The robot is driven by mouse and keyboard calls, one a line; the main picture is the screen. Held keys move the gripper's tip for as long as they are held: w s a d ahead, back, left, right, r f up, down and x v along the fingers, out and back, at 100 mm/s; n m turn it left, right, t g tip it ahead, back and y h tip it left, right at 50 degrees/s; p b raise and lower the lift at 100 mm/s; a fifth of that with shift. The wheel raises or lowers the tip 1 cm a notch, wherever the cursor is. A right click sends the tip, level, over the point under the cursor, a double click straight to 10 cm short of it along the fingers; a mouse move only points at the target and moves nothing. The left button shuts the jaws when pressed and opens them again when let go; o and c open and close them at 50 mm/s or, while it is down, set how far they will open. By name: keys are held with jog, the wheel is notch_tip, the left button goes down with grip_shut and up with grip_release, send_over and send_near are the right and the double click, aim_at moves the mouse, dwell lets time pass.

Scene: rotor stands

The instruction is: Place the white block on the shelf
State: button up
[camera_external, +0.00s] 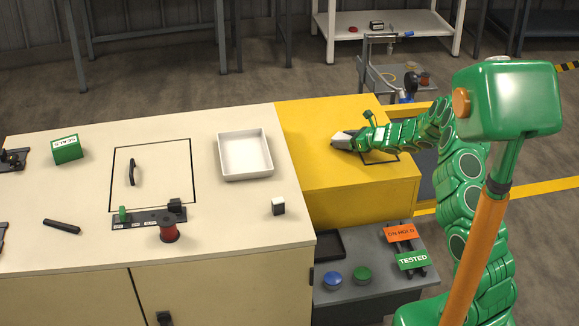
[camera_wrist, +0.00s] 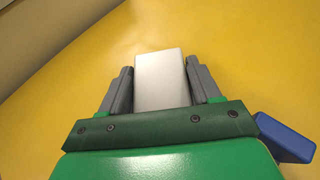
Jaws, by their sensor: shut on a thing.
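My gripper (camera_external: 343,140) is over the yellow cabinet top, near its left-middle part. In the wrist view my gripper (camera_wrist: 160,85) has its two grey fingers shut on the white block (camera_wrist: 160,80), a pale smooth box. I cannot tell whether the block touches the yellow surface. In the external view the block is not clearly distinguishable at the fingers. A white shelf unit (camera_external: 425,22) stands at the back, with a small red item and a dark box on its top board.
A grey cart (camera_external: 393,76) stands behind the cabinet. A blue piece (camera_wrist: 285,138) shows beside my gripper.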

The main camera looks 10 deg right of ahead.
aim_at(345, 138)
jog(key=shift+r, duration=0.4)
notch_tip(345, 138, up, 2)
jog(key=shift+r, duration=0.1)
jog(key=s+d+r, duration=0.2)
jog(key=s+r, duration=0.8)
jog(key=s, duration=0.4)
jog(key=d+r+m+t+h, duration=0.3)
jog(key=d+r+m+h, duration=0.2)
jog(key=d+r, duration=0.5)
jog(key=shift+w+d+r+m+h, duration=0.2)
jog(key=shift+w+r+m+h, duration=0.15)
jog(key=shift+r, duration=0.85)
